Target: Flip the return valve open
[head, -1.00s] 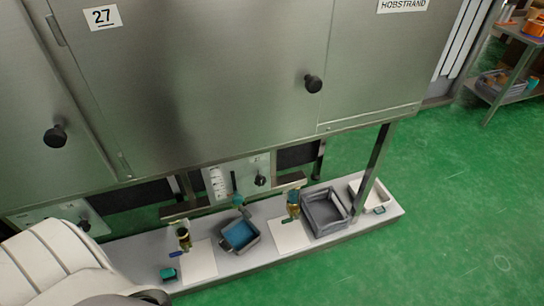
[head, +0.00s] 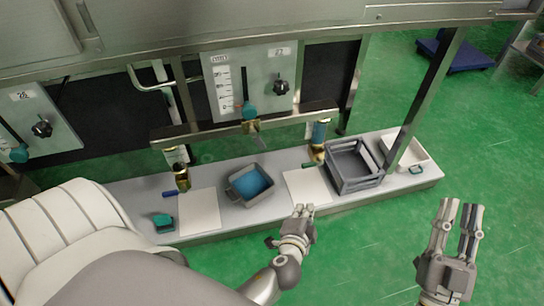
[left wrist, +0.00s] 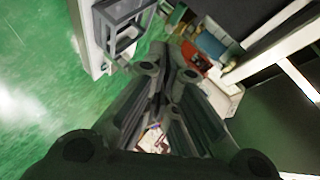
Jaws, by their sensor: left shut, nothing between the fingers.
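Two brass valves stand at the bench. The left one (head: 181,178) has a blue handle (head: 170,193) pointing left at its foot. The right one (head: 317,152) has a blue upper part and a green handle (head: 308,166) low on its left. No label shows which one is the return valve. My left gripper (head: 304,209) is shut and empty, in front of the bench below the right valve and apart from it. Its dark fingers fill the middle of the left wrist view. My right gripper (head: 458,209) is open and empty over the green floor at right.
On the bench (head: 270,212) are a grey container with blue contents (head: 235,196), white sheets (head: 200,212), a grey crate (head: 381,179) and a white tray (head: 427,160). A panel with a teal lever (head: 250,110) and black knob (head: 281,88) hangs above. A metal post (head: 425,105) stands at right.

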